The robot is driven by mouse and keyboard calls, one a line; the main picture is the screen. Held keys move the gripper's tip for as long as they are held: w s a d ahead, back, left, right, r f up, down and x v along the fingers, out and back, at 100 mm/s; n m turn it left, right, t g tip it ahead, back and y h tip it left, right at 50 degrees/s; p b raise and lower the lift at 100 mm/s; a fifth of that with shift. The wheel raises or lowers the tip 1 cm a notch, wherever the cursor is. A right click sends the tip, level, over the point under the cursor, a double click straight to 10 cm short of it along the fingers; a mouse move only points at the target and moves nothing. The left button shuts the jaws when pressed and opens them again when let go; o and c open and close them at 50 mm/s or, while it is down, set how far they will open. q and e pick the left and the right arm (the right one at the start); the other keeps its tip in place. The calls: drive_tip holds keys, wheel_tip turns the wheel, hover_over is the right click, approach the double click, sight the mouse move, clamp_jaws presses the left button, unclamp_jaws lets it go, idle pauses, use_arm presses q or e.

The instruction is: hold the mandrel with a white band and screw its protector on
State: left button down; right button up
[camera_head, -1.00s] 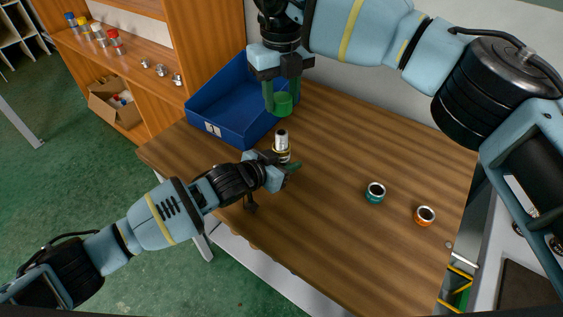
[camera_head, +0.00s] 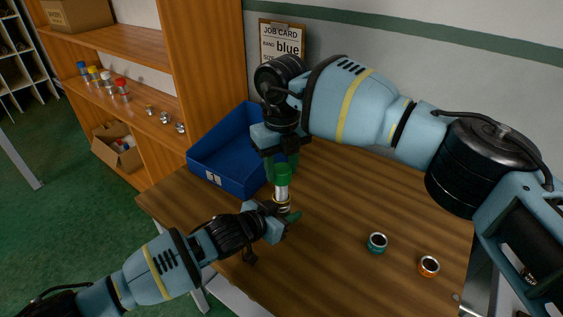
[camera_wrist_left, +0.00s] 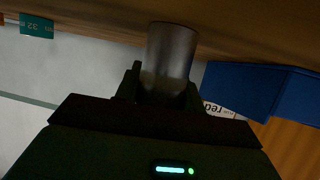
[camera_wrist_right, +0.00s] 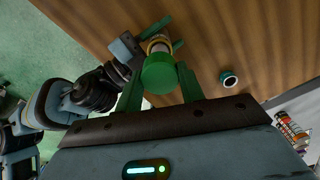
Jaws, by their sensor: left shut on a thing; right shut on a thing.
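The mandrel (camera_head: 282,195) is an upright pale metal cylinder with a brassy ring low on it; I cannot make out a white band clearly. My left gripper (camera_head: 285,214) is shut on its lower part, just above the table. The left wrist view shows a grey cylinder (camera_wrist_left: 170,55) between the fingers. The protector is a green cap (camera_head: 283,174) in my right gripper (camera_head: 283,166), which is shut on it from above. The cap's lower edge meets the mandrel's top in the head view. In the right wrist view the cap (camera_wrist_right: 159,73) hides part of the mandrel (camera_wrist_right: 159,46).
A blue bin (camera_head: 222,172) stands behind the grippers. A job card (camera_head: 283,40) reading "band blue" hangs on the wall. Shelves (camera_head: 140,111) hold several small parts.

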drive_tip(key=shift+f, duration=0.1)
drive_tip(key=shift+f, duration=0.8)
drive_tip(key=shift+f, duration=0.55)
idle(0.5)
